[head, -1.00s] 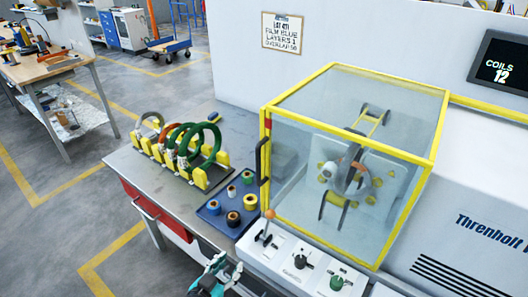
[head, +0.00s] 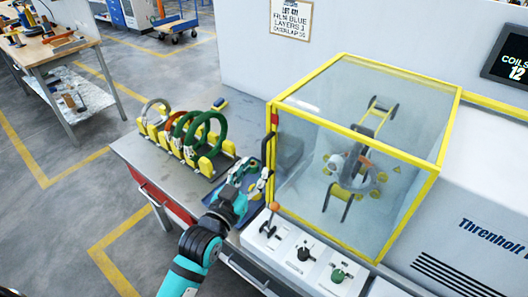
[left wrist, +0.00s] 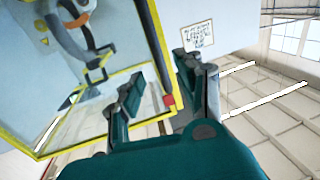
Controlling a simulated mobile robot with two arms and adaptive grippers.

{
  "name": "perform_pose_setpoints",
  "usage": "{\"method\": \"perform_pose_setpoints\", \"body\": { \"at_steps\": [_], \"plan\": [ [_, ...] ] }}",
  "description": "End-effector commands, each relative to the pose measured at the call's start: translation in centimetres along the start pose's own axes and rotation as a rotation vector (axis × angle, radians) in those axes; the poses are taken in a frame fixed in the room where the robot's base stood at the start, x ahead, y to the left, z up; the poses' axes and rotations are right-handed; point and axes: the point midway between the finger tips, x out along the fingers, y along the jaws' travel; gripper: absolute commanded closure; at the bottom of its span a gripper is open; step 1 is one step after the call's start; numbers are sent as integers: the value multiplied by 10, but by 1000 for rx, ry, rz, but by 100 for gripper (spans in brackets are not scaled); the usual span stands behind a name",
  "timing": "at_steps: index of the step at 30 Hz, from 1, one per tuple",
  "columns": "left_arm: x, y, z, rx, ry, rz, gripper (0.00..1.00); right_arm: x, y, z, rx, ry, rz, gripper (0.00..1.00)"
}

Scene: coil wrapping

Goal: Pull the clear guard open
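The clear guard (head: 350,150) is a see-through box with a yellow frame over the coil machine, and it looks closed. Its dark handle (head: 267,150) is on the left front upright. My left gripper (head: 254,180) is at the lower part of that handle, left of the guard. In the left wrist view its two dark fingers (left wrist: 160,88) are spread apart, with the yellow frame edge (left wrist: 158,60) and a red piece beyond them. I cannot tell whether a finger touches the handle. My right gripper is not in view.
A rack of coloured coils (head: 190,140) stands on the metal bench left of the guard. The tape spool tray is mostly hidden by my left gripper. A control panel (head: 300,255) with an orange-knobbed lever (head: 273,207) lies below the guard.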

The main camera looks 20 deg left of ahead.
Motion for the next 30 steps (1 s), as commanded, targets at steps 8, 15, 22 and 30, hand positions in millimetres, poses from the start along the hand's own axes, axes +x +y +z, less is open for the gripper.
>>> {"method": "perform_pose_setpoints", "body": {
  "at_steps": [8,15,22,30],
  "plan": [
    [49,0,-2,-1,1,0,64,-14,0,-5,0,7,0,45],
    [63,0,0,-1,0,1,64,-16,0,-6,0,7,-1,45],
    [63,0,0,0,0,1,64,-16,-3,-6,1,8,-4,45],
    [63,0,0,0,0,0,98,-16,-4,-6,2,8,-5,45]
  ]
}}
